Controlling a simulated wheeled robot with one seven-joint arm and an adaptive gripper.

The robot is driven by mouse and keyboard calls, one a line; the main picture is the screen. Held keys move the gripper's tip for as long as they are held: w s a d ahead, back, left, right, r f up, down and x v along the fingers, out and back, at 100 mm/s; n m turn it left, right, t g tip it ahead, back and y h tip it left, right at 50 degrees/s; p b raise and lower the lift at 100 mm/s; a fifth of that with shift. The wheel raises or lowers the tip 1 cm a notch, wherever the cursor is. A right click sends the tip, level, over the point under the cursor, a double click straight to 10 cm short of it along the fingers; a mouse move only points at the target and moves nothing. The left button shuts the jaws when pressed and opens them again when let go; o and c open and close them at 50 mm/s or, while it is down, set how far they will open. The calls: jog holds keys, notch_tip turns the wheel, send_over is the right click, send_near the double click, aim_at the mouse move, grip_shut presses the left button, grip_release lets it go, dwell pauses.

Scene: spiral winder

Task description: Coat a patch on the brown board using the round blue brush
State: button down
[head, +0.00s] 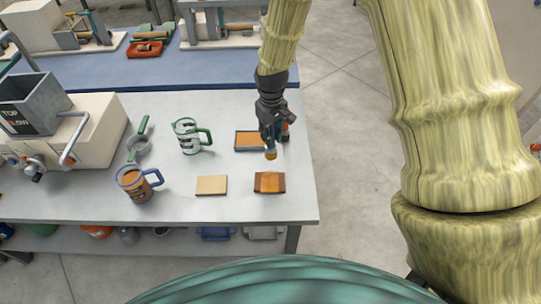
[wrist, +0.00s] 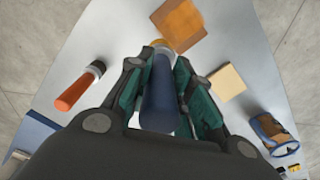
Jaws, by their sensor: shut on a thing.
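My gripper (head: 272,134) is shut on the blue handle of the round brush (wrist: 158,98), which points down and away from the wrist. Its yellowish bristle end (head: 270,155) shows below the fingers in the head view. The brown board (head: 270,183) lies flat near the table's front right corner and also shows at the top of the wrist view (wrist: 181,24). The bristle end is just behind the board in the head view and overlaps its near edge in the wrist view. I cannot tell whether they touch. The board's surface looks unevenly brown.
A tan board (head: 211,186) lies left of the brown one. An orange-handled tool (wrist: 76,90) lies by the gripper. A brown mug (head: 135,184) and a green-handled jug (head: 187,138) stand left.

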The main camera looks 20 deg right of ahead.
jog(key=p, duration=0.3)
jog(key=shift+a+r, duration=0.15)
jog(key=shift+r, duration=0.15)
jog(key=shift+w+a+f+p, duration=0.1)
jog(key=shift+a+p, duration=0.05)
jog(key=shift+p, duration=0.8)
